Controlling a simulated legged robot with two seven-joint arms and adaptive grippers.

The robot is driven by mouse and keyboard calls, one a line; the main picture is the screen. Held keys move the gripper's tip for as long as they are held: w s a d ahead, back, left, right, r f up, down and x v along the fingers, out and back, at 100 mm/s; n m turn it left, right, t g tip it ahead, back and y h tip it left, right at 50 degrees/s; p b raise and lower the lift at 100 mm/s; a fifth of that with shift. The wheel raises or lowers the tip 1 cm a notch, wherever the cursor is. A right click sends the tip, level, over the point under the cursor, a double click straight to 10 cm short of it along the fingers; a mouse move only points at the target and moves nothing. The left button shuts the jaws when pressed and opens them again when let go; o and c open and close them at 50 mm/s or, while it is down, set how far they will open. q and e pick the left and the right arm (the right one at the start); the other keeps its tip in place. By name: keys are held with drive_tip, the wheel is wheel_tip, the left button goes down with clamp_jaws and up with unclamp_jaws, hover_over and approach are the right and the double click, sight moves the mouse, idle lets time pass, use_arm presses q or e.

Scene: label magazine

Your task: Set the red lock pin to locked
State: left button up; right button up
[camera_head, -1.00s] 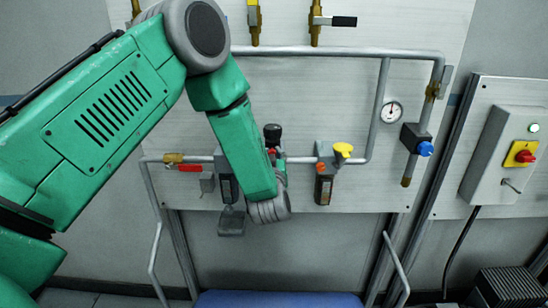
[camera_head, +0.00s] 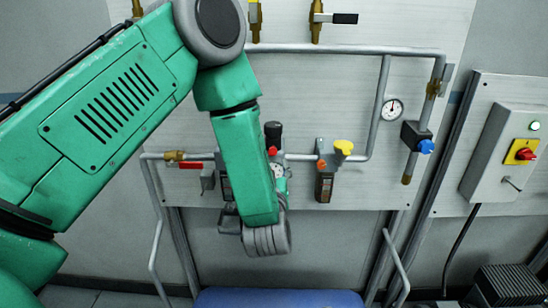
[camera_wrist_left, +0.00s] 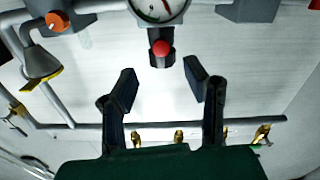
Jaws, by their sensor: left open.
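The red lock pin (camera_head: 272,151) shows as a small red knob on the wall panel's pipework, just right of my left forearm. In the left wrist view the red lock pin (camera_wrist_left: 161,48) is a round red head on a dark body, beside a dial gauge. My left gripper (camera_wrist_left: 160,84) is open and empty, with its two dark fingers spread. The pin lies beyond the fingertips, roughly in line with the gap, and is not held. In the head view my own arm hides most of the gripper. My right gripper is not in view.
A yellow knob (camera_head: 343,147) and a blue knob (camera_head: 426,147) are to the right, and a red-handled valve (camera_head: 190,165) is to the left. Pipes frame a mostly bare panel (camera_head: 310,95).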

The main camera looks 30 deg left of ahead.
use_arm(q)
drive_tip(key=v, duration=0.3)
drive_tip(key=shift+a+f, duration=0.1)
drive_tip(key=shift+a, duration=0.05)
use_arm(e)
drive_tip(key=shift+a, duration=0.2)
use_arm(q)
clamp_jaws()
drive_tip(key=m+t+h+b, duration=0.2)
drive_tip(key=m+b, duration=0.1)
drive_tip(key=m, duration=1.8)
approach(273, 149)
drive_tip(key=p+x, duration=0.3)
drive_tip(key=x, duration=0.4)
drive_tip(key=shift+w+a+f, duration=0.3)
drive_tip(key=shift+w+f, duration=0.05)
drive_tip(key=shift+f, duration=0.3)
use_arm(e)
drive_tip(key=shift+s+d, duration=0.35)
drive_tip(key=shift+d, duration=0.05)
